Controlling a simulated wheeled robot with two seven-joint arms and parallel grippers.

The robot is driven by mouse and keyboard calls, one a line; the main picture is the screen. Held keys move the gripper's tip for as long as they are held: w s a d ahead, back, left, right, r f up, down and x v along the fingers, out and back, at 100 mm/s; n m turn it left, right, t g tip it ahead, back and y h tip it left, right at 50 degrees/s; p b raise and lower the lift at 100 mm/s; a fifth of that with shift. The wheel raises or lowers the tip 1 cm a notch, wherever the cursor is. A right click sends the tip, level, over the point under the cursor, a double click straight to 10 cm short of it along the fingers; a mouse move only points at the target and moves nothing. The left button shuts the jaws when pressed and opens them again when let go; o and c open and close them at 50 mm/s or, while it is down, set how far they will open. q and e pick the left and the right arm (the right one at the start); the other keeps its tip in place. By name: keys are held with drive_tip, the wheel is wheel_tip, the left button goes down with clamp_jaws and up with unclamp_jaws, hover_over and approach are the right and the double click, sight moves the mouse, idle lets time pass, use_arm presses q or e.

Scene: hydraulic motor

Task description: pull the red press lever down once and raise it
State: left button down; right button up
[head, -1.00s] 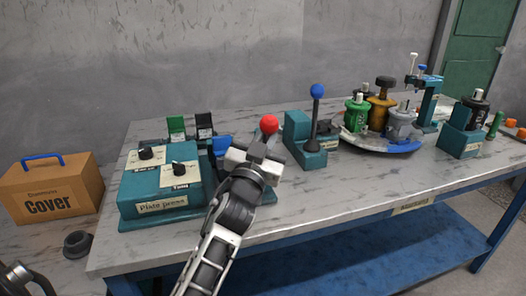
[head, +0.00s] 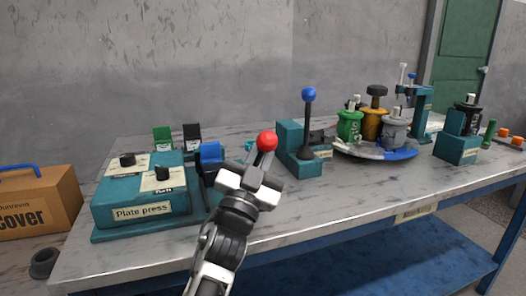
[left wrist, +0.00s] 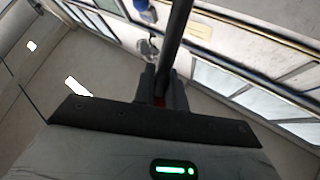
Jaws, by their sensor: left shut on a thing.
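The red press lever's round red knob (head: 266,140) shows in the head view above my left gripper (head: 260,172), to the right of the teal plate press box (head: 143,212). My left gripper is shut on the lever's dark rod below the knob. In the left wrist view the dark rod (left wrist: 176,40) runs up from between the fingers (left wrist: 162,92), with a little red at its lower end. My gripper and arm hide the lever's lower part and base. My right gripper is not in view.
A lever with a blue knob (head: 309,94) stands upright just right of mine. A blue block (head: 210,153) is close on the left. Further right is a round tray (head: 350,150) with several coloured parts. A cardboard box (head: 35,205) is at far left.

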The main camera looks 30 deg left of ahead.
use_arm(q)
drive_tip(key=shift+d+f, duration=0.1)
drive_tip(key=shift+f, duration=0.05)
drive_tip(key=c, duration=1.5)
unclamp_jaws()
drive_tip(key=shift+s+f, duration=0.15)
drive_tip(key=shift+s, duration=0.05)
drive_tip(key=s+d, duration=0.1)
drive_tip(key=s, duration=1.1)
drive_tip(key=shift+s+d+f, duration=0.15)
drive_tip(key=shift+s+d, duration=0.15)
drive_tip(key=shift+s, duration=0.05)
